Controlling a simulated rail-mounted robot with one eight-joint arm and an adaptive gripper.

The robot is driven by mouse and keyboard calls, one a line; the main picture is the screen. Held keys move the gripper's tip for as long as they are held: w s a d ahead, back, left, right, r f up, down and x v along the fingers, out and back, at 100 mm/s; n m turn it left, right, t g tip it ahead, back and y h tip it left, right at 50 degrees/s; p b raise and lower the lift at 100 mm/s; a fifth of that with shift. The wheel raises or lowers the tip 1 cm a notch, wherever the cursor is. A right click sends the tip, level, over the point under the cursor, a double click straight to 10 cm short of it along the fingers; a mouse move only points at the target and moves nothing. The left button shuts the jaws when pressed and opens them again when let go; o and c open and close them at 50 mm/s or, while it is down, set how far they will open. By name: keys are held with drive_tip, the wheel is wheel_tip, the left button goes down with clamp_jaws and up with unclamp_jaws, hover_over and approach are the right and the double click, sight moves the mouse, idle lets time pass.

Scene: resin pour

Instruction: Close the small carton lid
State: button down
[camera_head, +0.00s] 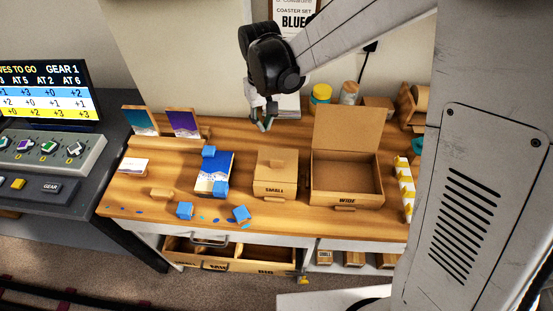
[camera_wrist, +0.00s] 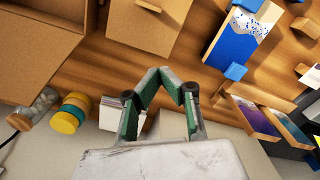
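The small carton (camera_head: 262,186), brown and labelled SMALL, stands mid-table. Its lid (camera_head: 282,153) lies over the top with a small tab on it. I see no open interior, but cannot tell whether the lid sits fully flush. The carton also shows at the top of the wrist view (camera_wrist: 150,30). My gripper (camera_head: 264,125) hangs above the back of the table, behind the carton and apart from it.
The wide carton (camera_head: 345,198) stands close on the right with its lid raised. A blue-and-white panel (camera_head: 215,170) and blue blocks (camera_head: 241,213) are on the left. Jars (camera_head: 320,96) stand at the back. An open drawer (camera_head: 220,262) is below the table.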

drive_tip(key=shift+r+p, duration=1.35)
drive_tip(key=shift+r, duration=1.6)
